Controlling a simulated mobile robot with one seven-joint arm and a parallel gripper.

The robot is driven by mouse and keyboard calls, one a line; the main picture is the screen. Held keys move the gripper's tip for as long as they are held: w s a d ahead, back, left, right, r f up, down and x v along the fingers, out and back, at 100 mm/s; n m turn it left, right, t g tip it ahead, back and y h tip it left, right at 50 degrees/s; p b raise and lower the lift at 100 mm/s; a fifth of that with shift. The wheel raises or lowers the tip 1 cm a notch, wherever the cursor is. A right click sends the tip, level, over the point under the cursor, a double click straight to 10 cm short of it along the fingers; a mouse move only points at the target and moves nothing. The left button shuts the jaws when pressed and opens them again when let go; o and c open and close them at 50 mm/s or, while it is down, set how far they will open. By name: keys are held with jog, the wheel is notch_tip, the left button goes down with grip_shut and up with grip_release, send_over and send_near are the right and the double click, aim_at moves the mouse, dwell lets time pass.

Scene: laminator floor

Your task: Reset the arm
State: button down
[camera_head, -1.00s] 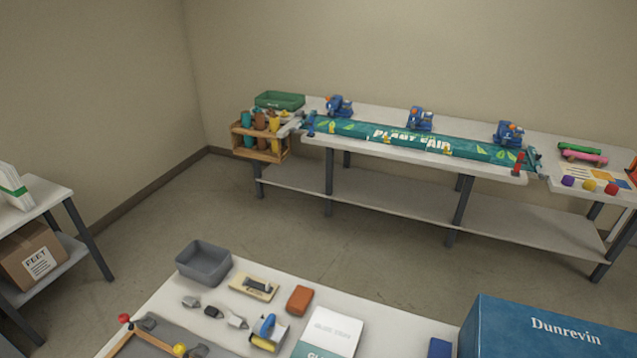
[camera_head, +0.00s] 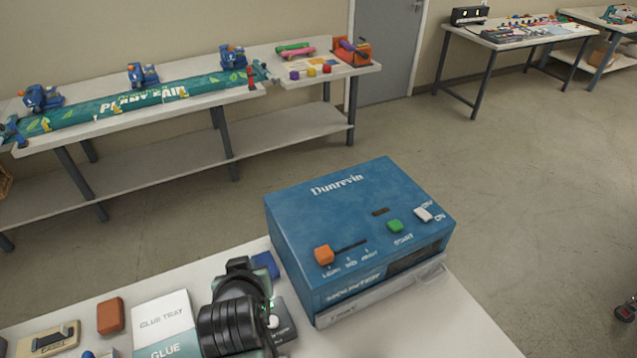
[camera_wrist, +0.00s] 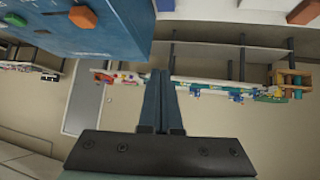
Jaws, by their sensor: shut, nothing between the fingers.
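My gripper (camera_wrist: 160,75) shows in the wrist view with its two dark fingers together and nothing between them. The wrist view looks upside down, with the blue Dunrevin machine (camera_wrist: 100,40) close by at the upper left. In the head view, dark parts of my arm stand at the bottom, over the near table and left of the Dunrevin machine (camera_head: 350,225). I cannot make out the fingertips there. The fingers touch nothing that I can see.
The near table (camera_head: 455,325) holds a glue tray box (camera_head: 163,318) and an orange-brown block (camera_head: 110,316). A long bench (camera_head: 180,110) with a green banner stands at the back left. A grey door (camera_head: 385,50) is behind. Open floor (camera_head: 530,190) lies to the right.

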jog(key=w+d+r+m+t+b, duration=0.15)
jog(key=d+r+t, duration=0.3)
jog(key=r, duration=0.75)
jog(key=w+d+r+t+b, duration=0.3)
jog(key=r+t, duration=0.2)
jog(key=r, duration=0.8)
jog(key=s+d+r+m+t+h+b, duration=0.1)
jog(key=s+d+r+t, duration=0.3)
jog(key=s+r, duration=0.3)
jog(key=s+d+r+m+t+h+b, duration=0.1)
jog(key=s+d+r+t, duration=0.3)
jog(key=s+r, duration=0.4)
notch_tip(320, 180, up, 6)
jog(key=shift+d+f+m+h+b, duration=0.2)
jog(key=shift+m+h+b, duration=0.15)
jog(key=shift+b, duration=0.4)
jog(key=shift+t, duration=0.25)
